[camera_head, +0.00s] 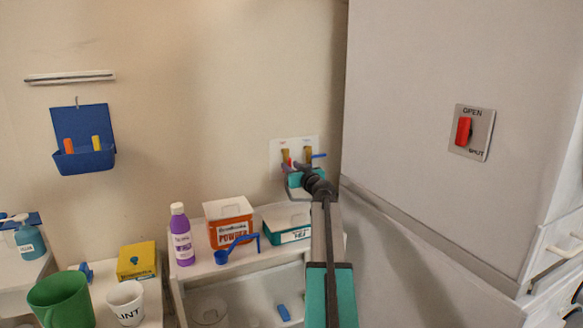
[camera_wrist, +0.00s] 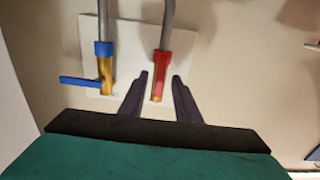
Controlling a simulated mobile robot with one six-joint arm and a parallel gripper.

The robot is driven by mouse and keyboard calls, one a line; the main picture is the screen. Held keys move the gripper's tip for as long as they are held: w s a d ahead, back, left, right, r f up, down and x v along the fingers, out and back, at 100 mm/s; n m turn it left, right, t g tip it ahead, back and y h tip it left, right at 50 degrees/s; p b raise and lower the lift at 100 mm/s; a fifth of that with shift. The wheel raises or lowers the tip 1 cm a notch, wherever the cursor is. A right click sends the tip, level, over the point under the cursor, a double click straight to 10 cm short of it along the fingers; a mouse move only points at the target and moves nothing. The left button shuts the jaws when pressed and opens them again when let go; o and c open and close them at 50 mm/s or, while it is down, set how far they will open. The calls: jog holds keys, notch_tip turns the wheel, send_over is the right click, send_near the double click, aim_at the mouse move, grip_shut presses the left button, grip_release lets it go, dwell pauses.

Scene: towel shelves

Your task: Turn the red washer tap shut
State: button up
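The red washer tap (camera_wrist: 159,64) is a brass valve with a red collar and red handle, below a grey hose, on a white wall plate (camera_wrist: 125,38). Its red part runs roughly in line with the hose. In the head view the red tap (camera_head: 291,162) is small and partly hidden by my gripper (camera_head: 294,169). In the wrist view my gripper (camera_wrist: 160,79) is open, one dark finger on each side of the red tap, with gaps visible. I cannot tell whether the fingertips reach the handle's depth.
The blue tap (camera_wrist: 103,65) is beside it, its lever sideways. A panel marked OPEN and SHUT with a red lever (camera_head: 464,131) is on the grey cabinet side at right. A shelf below holds a purple bottle (camera_head: 181,236), a powder box (camera_head: 229,222) and a teal-and-white box (camera_head: 288,222).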

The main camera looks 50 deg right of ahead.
jog(key=shift+w, duration=0.1)
grip_shut()
jog(key=shift+a+m+b, duration=0.1)
jog(key=shift+m+b, duration=0.25)
jog(key=shift+m, duration=0.05)
jog(key=m, duration=0.5)
jog(key=a+r+m, duration=0.1)
jog(key=m, duration=0.5)
jog(key=r+m+p, duration=0.1)
jog(key=m, duration=0.5)
jog(key=shift+w+a+r, duration=0.1)
jog(key=shift+w+a, duration=0.2)
jog(key=shift+w, duration=0.05)
dwell(0.5)
grip_release()
